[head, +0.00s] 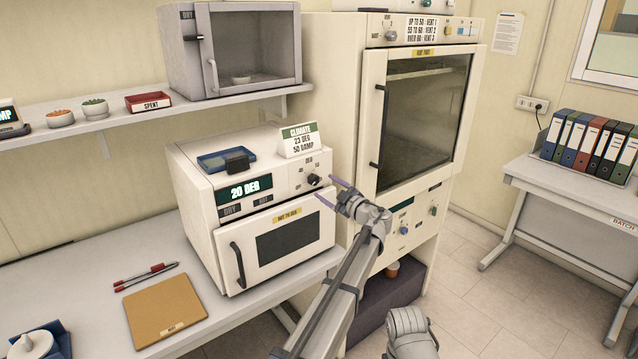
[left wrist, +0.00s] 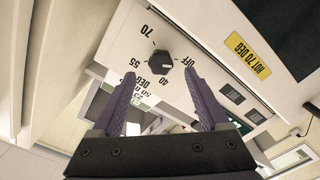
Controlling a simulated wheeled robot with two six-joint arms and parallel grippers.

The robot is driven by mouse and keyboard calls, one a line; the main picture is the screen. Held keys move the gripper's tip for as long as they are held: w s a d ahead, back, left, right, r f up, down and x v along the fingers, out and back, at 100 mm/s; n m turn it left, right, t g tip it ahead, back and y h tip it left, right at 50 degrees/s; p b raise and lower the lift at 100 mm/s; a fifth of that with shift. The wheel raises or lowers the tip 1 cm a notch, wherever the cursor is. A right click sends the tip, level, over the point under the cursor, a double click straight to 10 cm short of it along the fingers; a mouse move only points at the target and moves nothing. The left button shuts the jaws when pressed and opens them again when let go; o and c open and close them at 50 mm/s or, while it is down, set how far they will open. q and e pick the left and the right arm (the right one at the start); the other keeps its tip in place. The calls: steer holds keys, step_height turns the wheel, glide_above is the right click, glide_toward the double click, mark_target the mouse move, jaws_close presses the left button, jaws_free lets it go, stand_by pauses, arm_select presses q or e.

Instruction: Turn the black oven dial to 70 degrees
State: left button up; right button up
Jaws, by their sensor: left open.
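The black oven dial (head: 313,179) is on the upper right of the small white oven's (head: 205,232) front panel. In the left wrist view the dial (left wrist: 160,62) sits among the printed marks OFF, 40, 55 and 70; its exact pointer setting is too small to tell. The oven's display (head: 245,190) reads 20 DEG. My left gripper (head: 327,188) is open and empty, just in front of the panel and right of the dial. In the left wrist view the two purple fingertips (left wrist: 160,75) frame the dial on either side; contact is not visible. My right gripper is not in view.
A blue tray (head: 226,160) and a CLIMATE sign (head: 299,140) stand on the oven. A tall cabinet (head: 418,115) stands close at right. The oven's handle (head: 237,265) sticks out at left. A brown clipboard (head: 165,309) and pens (head: 146,276) lie on the bench.

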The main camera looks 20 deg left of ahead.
mark_target(316, 181)
arm_select(q)
steer(key=x, duration=0.5)
steer(key=shift+w+a, duration=0.1)
steer(key=shift+a, duration=0.1)
steer(key=shift+c, duration=0.2)
jaws_close()
